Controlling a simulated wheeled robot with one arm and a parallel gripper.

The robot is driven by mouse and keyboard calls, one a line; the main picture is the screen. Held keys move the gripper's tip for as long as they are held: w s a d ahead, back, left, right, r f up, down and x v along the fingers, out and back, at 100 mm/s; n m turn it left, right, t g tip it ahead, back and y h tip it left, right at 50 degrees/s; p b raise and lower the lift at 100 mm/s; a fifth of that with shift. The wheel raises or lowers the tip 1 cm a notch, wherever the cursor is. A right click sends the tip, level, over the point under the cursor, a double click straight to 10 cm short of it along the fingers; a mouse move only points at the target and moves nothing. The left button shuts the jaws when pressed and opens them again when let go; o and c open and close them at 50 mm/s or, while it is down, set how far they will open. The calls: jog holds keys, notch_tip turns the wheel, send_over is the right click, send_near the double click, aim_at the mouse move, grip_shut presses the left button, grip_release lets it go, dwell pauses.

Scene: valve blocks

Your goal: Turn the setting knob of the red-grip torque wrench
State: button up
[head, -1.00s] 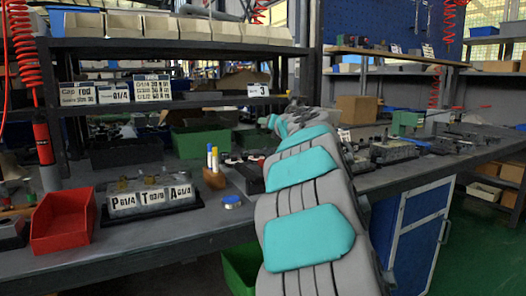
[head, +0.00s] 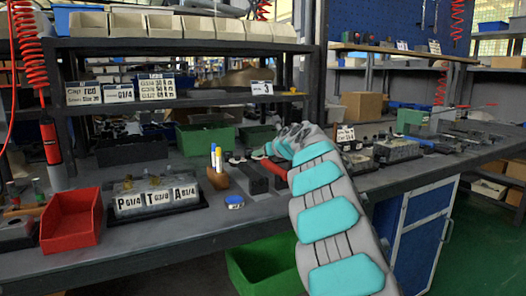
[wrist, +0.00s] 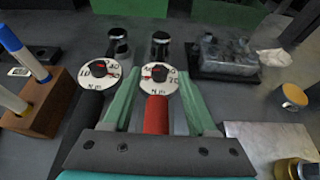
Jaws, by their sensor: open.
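The red-grip torque wrench (wrist: 156,114) lies on the bench. Its round white dial with a dark centre knob (wrist: 159,73) shows between my fingertips in the wrist view. My gripper (wrist: 158,80) is open, its green fingers on either side of the red grip and dial. I cannot tell whether they touch the dial. A second wrench with a dark grip and a similar white dial (wrist: 98,71) lies just left of my left finger. In the head view, part of the red grip (head: 271,168) shows beside my arm's end; the dials are not clear there.
A wooden block with pens (wrist: 40,102) stands to the left. A dark tray with a metal block (wrist: 226,55) is at the back right. A shelf (head: 180,103) stands behind.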

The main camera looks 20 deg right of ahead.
jog(key=shift+w+f, duration=0.2)
jog(key=shift+w, duration=0.35)
grip_shut()
dwell(0.4)
